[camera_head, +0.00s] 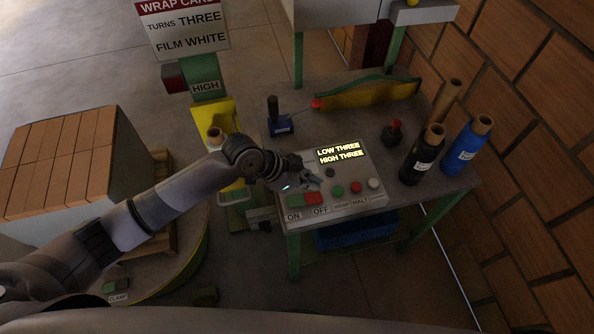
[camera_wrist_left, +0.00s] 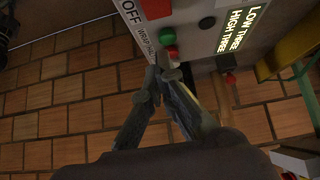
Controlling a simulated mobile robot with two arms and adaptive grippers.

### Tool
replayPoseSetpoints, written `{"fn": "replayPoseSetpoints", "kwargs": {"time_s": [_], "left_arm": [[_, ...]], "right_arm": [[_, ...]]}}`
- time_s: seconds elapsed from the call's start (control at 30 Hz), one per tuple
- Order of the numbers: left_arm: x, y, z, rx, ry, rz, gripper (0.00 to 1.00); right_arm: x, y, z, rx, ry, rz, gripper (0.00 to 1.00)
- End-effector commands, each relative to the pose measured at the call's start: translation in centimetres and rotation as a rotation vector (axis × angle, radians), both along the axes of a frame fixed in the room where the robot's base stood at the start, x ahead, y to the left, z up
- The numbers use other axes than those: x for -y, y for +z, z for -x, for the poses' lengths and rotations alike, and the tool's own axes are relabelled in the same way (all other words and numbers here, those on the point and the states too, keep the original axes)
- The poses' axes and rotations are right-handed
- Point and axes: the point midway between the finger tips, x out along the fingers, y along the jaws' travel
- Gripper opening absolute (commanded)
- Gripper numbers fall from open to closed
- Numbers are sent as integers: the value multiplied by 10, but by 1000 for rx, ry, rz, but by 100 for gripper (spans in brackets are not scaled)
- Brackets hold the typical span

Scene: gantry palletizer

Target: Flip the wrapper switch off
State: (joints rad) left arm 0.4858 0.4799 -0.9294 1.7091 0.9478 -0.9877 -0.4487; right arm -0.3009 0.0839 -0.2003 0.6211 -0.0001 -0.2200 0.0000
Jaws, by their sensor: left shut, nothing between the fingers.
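The wrapper switch (camera_head: 304,199) is a rocker, half green and half red, on the front left of the grey control box (camera_head: 345,204). ON is printed below the green half and OFF below the red half. I cannot tell which half is pressed in. The red half (camera_wrist_left: 156,8) shows at the top of the wrist view, cut by the frame edge. My left gripper (camera_head: 313,183) is shut and empty, just above and behind the switch over the panel. In the wrist view its fingertips (camera_wrist_left: 161,64) are near the green and red round buttons; contact cannot be told.
Green (camera_head: 337,190), red (camera_head: 356,187) and white (camera_head: 374,183) buttons sit right of the switch. A lit display (camera_head: 340,154) reads LOW THREE, HIGH THREE. Black (camera_head: 422,158) and blue (camera_head: 466,146) film rolls stand at right.

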Motion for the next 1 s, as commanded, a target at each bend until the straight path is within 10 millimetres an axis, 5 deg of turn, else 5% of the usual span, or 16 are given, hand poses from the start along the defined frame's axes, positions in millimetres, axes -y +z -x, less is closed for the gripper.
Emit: {"fn": "replayPoseSetpoints", "kwargs": {"time_s": [0.4,1.0], "left_arm": [[-33,51,11,2,0,2,0],[-34,55,11,3,0,3,0]], "right_arm": [[-1,-17,0,0,-1,-1,0],[-6,-17,0,-1,-3,-7,0]]}}
